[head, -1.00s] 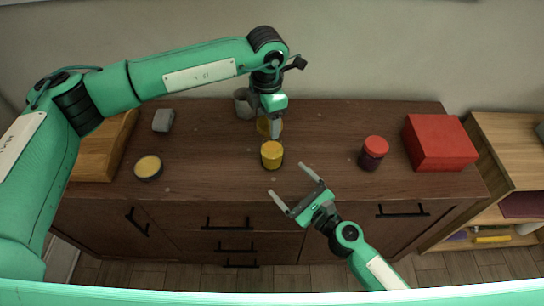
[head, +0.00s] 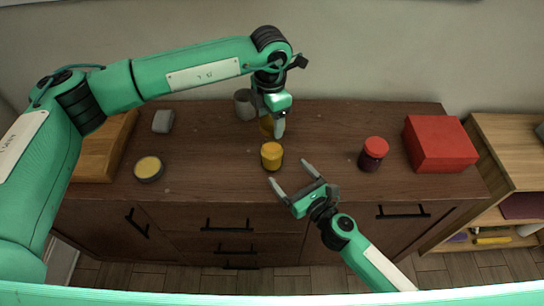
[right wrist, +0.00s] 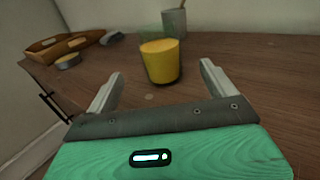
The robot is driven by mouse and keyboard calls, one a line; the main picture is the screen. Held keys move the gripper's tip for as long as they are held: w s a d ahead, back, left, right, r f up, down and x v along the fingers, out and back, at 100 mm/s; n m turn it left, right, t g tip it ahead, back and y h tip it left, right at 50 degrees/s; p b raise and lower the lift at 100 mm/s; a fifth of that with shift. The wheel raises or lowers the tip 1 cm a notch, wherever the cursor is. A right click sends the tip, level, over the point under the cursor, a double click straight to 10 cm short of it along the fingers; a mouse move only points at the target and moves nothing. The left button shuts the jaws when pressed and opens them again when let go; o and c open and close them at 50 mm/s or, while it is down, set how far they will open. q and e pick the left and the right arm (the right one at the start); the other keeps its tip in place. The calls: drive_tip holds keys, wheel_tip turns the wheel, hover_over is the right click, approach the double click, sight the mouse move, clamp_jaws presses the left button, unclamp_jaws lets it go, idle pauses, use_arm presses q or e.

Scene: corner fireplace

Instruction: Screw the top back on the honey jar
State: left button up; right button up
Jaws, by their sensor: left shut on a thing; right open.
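The honey jar (head: 272,157), a small amber-yellow jar, stands upright near the middle of the cabinet top. It also shows in the right wrist view (right wrist: 161,63), ahead of the open fingers. My left gripper (head: 279,131) is just behind and above the jar in the head view, shut on a mustard-yellow thing (head: 266,124). That thing is partly hidden by the fingers; its colour fits the jar's top, but its shape is unclear. My right gripper (head: 288,176) is open and empty, close in front of the jar, its fingers pointing towards it.
A grey cup (head: 243,104) stands behind. A low dark tin with a yellow top (head: 149,168), a grey block (head: 163,120) and a wooden tray (head: 97,160) are left. A red-lidded dark jar (head: 373,154) and red box (head: 440,146) are right. Wood between the jars is clear.

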drive_tip(key=x, duration=1)
drive_tip(key=shift+w+a, duration=0.1)
drive_tip(key=c, duration=1.5)
use_arm(q)
hover_over(271, 148)
drive_tip(key=shift+f, duration=2.5)
use_arm(e)
drive_tip(key=shift+o, duration=0.2)
use_arm(q)
drive_tip(key=shift+f, duration=0.9)
drive_tip(key=shift+f, duration=0.5)
